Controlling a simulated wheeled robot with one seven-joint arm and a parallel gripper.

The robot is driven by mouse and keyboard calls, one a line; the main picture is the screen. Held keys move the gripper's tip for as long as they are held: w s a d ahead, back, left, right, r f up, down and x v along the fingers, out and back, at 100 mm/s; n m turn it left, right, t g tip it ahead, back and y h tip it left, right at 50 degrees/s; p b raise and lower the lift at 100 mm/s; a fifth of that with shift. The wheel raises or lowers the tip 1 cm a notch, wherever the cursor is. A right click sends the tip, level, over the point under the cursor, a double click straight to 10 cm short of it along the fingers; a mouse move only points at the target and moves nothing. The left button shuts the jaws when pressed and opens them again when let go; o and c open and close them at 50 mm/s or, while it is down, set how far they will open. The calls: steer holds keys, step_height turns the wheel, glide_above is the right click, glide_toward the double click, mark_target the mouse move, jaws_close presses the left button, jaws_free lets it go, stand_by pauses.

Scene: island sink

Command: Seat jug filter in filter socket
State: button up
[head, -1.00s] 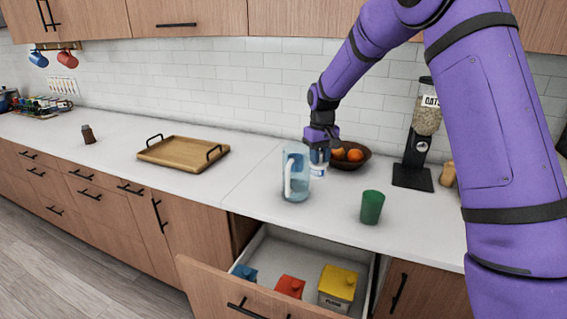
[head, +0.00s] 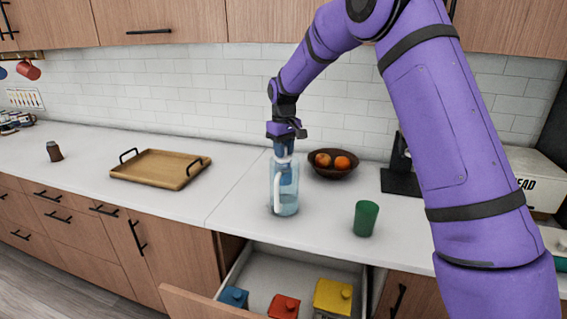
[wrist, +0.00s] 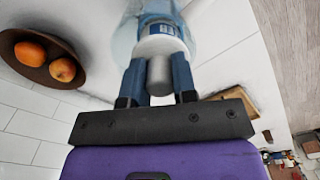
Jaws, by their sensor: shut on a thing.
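The clear jug (head: 287,205) stands upright on the counter, its white handle (head: 276,194) facing front left. A bluish insert (head: 288,178) shows in its upper part; the filter socket itself cannot be made out. My gripper (head: 284,150) is above the jug's mouth, pointing down. In the wrist view, my gripper (wrist: 159,78) is shut on the grey knob of the jug filter (wrist: 162,45), a white-topped piece with a blue label. The clear jug (wrist: 208,30) shows around and beyond it. The filter's lower end is hidden, so I cannot tell whether it touches the socket.
A green cup (head: 366,218) stands right of the jug. A fruit bowl (head: 334,171) is behind it, and a wooden tray (head: 160,169) lies to the left. An open drawer (head: 190,302) below holds blue, red and yellow containers. The counter between tray and jug is clear.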

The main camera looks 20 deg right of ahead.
mark_target(284, 161)
steer(key=shift+f, duration=1.95)
steer(key=shift+f, duration=0.15)
